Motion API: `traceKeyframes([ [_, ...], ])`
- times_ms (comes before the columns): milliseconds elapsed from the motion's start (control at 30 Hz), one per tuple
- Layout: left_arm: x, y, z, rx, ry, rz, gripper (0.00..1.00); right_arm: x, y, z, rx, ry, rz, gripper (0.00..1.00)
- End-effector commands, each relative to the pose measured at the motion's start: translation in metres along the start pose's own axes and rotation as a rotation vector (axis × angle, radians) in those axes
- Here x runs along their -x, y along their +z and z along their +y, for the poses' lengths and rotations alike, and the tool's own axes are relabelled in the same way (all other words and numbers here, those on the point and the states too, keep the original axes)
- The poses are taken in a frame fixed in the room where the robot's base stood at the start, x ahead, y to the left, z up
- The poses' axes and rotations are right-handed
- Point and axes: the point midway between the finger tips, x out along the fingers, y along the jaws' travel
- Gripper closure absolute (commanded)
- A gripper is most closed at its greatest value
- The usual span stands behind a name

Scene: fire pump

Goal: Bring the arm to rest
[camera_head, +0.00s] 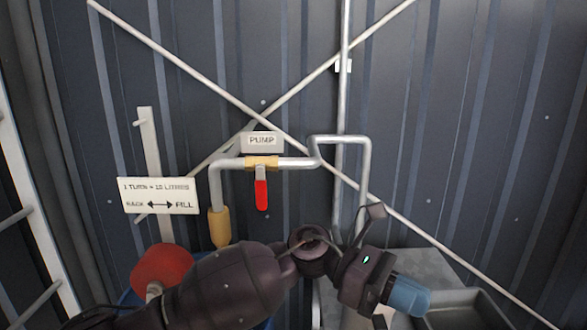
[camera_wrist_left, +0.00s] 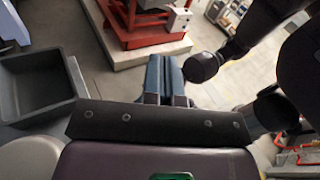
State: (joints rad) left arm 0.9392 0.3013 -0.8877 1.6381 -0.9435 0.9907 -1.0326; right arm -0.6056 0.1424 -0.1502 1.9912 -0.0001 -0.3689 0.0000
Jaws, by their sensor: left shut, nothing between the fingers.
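My left arm comes in from the lower left in the head view, with its wrist bent to the right. My left gripper (camera_head: 410,297) has blue fingers and points to the right, over the grey tray area at the lower right. In the left wrist view the two blue fingers (camera_wrist_left: 164,75) lie side by side, shut with nothing between them. The gripper is apart from the pump pipe and its red lever (camera_head: 261,194), which hangs straight down. My right gripper is not in view in the head view.
A red round knob (camera_head: 162,268) stands beside the arm at lower left. A sign (camera_head: 158,195) and a PUMP label (camera_head: 262,141) are behind. A grey bin (camera_head: 470,312) lies at lower right; it also shows in the wrist view (camera_wrist_left: 72,85). A red-framed machine (camera_wrist_left: 150,30) is beyond.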

Motion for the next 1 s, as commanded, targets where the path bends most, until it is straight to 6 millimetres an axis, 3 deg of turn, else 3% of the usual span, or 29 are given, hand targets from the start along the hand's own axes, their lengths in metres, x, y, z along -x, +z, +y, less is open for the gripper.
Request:
traceKeyframes([
  [267, 0.041, -0.008, 0.005, 0.398, 0.164, -0.489, 1.0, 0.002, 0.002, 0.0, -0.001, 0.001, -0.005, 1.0],
  [467, 0.091, -0.034, 0.009, 0.693, 0.261, -0.841, 1.0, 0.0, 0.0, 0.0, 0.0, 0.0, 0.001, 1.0],
  [767, 0.176, -0.113, -0.006, 1.12, 0.371, -1.385, 1.0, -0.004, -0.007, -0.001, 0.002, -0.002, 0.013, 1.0],
  [1000, 0.234, -0.205, -0.048, 1.425, 0.42, -1.844, 1.0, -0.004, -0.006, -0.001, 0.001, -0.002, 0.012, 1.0],
])
